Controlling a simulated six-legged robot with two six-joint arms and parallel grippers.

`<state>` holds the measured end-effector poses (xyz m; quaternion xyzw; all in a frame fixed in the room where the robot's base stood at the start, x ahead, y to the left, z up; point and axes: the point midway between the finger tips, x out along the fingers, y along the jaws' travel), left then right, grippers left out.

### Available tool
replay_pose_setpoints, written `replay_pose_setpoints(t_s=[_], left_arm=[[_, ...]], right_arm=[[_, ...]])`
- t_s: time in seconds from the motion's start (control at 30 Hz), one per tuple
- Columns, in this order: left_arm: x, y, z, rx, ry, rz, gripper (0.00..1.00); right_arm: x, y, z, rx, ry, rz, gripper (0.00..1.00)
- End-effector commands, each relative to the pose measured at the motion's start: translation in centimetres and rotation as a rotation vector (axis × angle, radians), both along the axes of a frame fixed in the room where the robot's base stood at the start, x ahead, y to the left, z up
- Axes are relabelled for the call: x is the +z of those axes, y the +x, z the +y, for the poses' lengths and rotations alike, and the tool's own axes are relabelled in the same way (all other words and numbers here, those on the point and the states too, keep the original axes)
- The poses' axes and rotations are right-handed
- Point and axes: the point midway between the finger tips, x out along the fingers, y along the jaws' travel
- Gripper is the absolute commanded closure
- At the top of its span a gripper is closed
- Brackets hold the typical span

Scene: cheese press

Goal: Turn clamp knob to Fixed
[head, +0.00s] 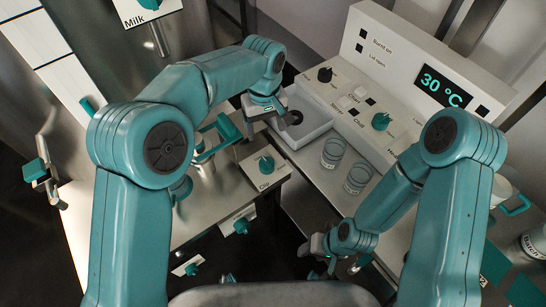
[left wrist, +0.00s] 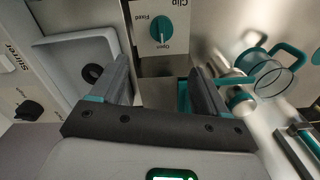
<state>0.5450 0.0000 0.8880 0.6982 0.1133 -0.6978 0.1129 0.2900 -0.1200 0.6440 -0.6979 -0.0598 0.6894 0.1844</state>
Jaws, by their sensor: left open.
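The teal knob (head: 266,164) sits on a white panel (head: 251,163) at the near-right corner of the metal bench. In the left wrist view the knob (left wrist: 160,30) stands on the panel marked Clip, with Fixed and Open labels beside it. Its exact setting is hard to read. My left gripper (head: 266,112) is open and empty. In the left wrist view its fingers (left wrist: 160,68) are spread, with the knob past the tips and between them, apart from both. My right gripper (head: 318,246) hangs low near the counter's front edge; its jaws are unclear.
A white tray (head: 315,127) with a dark ring lies beside the left gripper. Two glass jars (head: 333,151) stand on the right counter. A control console (head: 375,75) with knobs and a 30 °C display is behind. A teal-handled vessel (head: 208,155) stands left of the panel.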

Motion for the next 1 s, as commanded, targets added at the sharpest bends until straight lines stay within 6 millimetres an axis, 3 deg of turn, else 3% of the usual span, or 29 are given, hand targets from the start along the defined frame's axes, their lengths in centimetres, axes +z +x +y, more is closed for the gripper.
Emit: replay_pose_setpoints(t_s=[0.17,0.5,0.7,1.0], left_arm=[[-2.1,-0.2,0.4,0.008,0.003,0.004,0.25],[-10.2,-0.1,0.5,0.011,0.002,0.006,0.25],[-14.0,0.0,0.4,0.008,0.0,0.003,0.25],[-16.2,0.1,0.3,0.006,0.0,0.001,0.25]], right_arm=[[-0.1,0.0,0.0,0.0,0.0,0.0,0.49],[0.0,0.0,0.0,0.0,0.0,0.0,0.49],[0.2,0.0,0.0,0.0,0.0,0.0,0.49],[0.3,0.0,0.0,0.0,0.0,0.0,0.49]])
